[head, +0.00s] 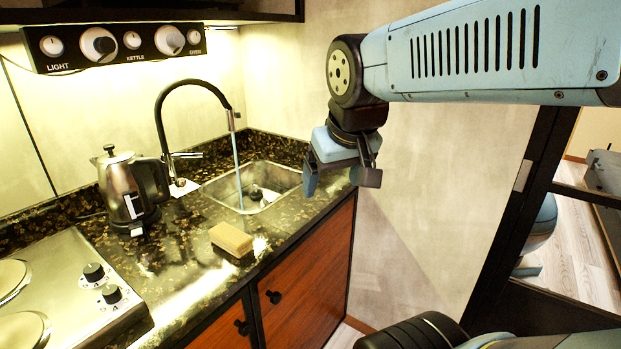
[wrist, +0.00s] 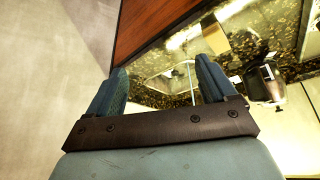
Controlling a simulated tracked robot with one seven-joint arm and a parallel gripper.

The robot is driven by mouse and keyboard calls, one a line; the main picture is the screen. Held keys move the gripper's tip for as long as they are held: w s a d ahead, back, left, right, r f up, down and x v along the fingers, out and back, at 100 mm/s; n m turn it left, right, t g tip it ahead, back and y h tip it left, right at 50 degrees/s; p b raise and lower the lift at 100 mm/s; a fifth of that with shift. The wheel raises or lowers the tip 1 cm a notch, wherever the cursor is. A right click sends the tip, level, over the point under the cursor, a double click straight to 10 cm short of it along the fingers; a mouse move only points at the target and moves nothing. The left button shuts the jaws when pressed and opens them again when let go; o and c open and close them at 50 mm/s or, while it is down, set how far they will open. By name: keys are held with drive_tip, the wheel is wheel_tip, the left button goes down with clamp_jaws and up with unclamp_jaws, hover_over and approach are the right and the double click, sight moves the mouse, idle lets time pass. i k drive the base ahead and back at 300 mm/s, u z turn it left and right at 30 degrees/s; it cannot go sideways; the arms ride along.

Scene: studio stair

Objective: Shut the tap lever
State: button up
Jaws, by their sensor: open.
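The black gooseneck tap (head: 161,118) stands behind the sink, and a stream of water (head: 237,165) runs from its spout. The tap lever (head: 188,155) is a thin bar sticking out to the right from the tap's base. My gripper (head: 341,180) is open and empty, pointing down, to the right of the sink and well apart from the lever. In the wrist view my two fingers (wrist: 160,90) are spread, with the counter and sink beyond them. The lever is too small to make out there.
A steel sink (head: 215,190) is set in the dark speckled counter. A kettle (head: 122,190) stands left of the tap, and a tan sponge (head: 231,239) lies in front of the sink. A hob (head: 65,290) is at front left. A control panel (head: 118,45) hangs above.

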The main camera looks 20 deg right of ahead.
sight(169, 157)
drive_tip(key=k, duration=1.1)
drive_tip(key=z, duration=0.4)
drive_tip(key=i, duration=1.15)
drive_tip(key=u, duration=0.6)
drive_tip(key=i, duration=0.65)
drive_tip(key=u, duration=0.55)
